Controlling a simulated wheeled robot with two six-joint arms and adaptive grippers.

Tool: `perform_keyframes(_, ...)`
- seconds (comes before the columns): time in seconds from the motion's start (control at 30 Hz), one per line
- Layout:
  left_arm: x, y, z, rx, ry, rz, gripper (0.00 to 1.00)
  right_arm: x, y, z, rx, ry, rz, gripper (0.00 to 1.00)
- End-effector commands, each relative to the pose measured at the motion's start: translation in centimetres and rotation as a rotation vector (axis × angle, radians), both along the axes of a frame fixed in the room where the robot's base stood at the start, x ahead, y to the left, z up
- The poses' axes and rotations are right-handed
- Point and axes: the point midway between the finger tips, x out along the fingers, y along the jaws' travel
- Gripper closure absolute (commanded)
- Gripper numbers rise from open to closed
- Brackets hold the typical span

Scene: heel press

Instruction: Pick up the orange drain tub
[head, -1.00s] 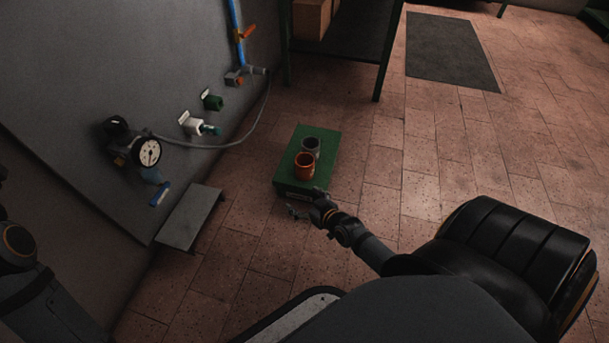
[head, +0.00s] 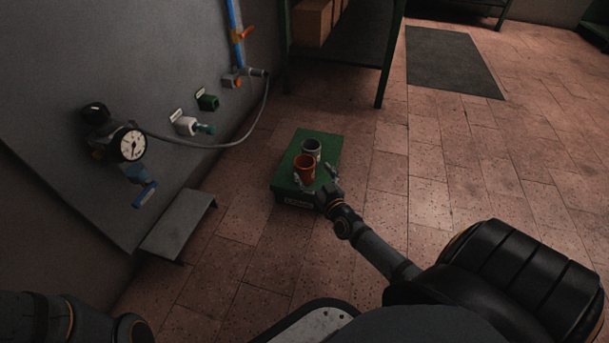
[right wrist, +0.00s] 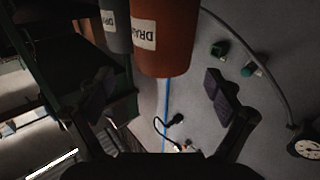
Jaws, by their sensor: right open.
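The orange drain tub (head: 304,168) stands upright on the green box (head: 318,150), in front of a grey tub (head: 311,148). My right gripper (head: 316,183) is open at the near side of the orange tub. In the right wrist view its two fingers (right wrist: 158,92) are spread wide, with the tub ahead between them; I see no finger touching it. My left gripper is not in view; only my left arm shows.
A wall panel at left carries a gauge (head: 132,145), valve fittings and a grey hose (head: 215,146). A low grey step (head: 178,225) stands by the panel. A green-framed shelf (head: 345,50) with cardboard boxes stands behind. The tiled floor right of the green box is clear.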

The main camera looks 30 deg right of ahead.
Motion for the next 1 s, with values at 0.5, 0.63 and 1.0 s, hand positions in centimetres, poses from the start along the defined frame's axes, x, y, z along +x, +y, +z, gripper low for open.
perform_keyframes(0.5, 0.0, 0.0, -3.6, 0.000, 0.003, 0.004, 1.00, 5.3, -0.4, -0.7, 0.001, 0.000, 0.001, 0.08)
perform_keyframes(0.63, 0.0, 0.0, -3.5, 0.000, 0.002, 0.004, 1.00, 5.3, -0.4, -0.6, -0.001, 0.002, 0.001, 0.08)
perform_keyframes(1.0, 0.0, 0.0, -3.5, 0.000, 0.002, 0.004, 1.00, 5.3, -0.4, -0.6, 0.000, 0.001, 0.001, 0.49)
